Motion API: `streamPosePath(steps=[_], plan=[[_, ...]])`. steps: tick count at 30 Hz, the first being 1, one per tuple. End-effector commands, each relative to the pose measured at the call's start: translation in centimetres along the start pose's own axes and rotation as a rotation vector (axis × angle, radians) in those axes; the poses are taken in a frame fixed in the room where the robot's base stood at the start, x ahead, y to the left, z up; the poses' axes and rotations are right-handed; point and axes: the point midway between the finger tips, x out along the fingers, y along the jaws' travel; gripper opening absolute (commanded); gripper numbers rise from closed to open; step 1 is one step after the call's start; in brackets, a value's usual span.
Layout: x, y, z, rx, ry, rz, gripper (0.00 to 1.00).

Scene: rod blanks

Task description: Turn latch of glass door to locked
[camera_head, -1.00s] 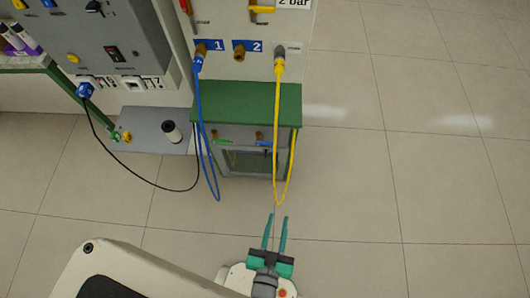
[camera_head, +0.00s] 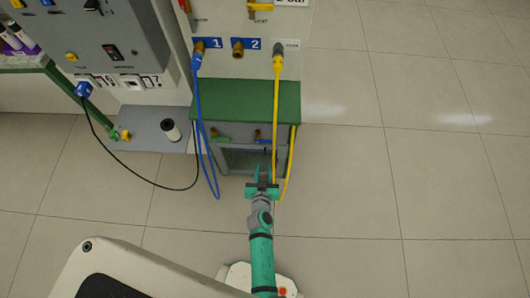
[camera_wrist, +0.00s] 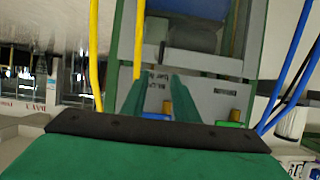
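The glass door (camera_head: 243,162) is on the front of a small grey cabinet with a green top, in the middle of the head view. It looks closed. A small dark piece at its upper right (camera_head: 265,151) may be the latch; its turn position is too small to read. My gripper (camera_head: 264,174) is in front of the door's right part, with its fingers pointing at the cabinet. In the wrist view the green fingers (camera_wrist: 160,95) are apart with a gap between them, and nothing held is visible. The door pane also shows there (camera_wrist: 195,37), above the fingertips.
A yellow hose (camera_head: 276,110) hangs down past the cabinet's right side, close to my gripper. A blue hose (camera_head: 197,100) hangs at its left. Two small valves, one green-handled (camera_head: 221,138), sit above the door. The floor (camera_head: 400,170) at the right is clear.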

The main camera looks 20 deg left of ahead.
Motion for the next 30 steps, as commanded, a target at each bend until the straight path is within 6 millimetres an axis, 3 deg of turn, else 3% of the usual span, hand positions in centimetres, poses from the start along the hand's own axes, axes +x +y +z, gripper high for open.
streamPosePath(steps=[15,21,30], plan=[[7.9,0.0,-0.1,0.000,0.001,0.001,0.27],[9.5,0.1,0.0,0.001,0.000,0.001,0.27],[10.0,0.1,0.0,0.000,0.000,0.001,0.27]])
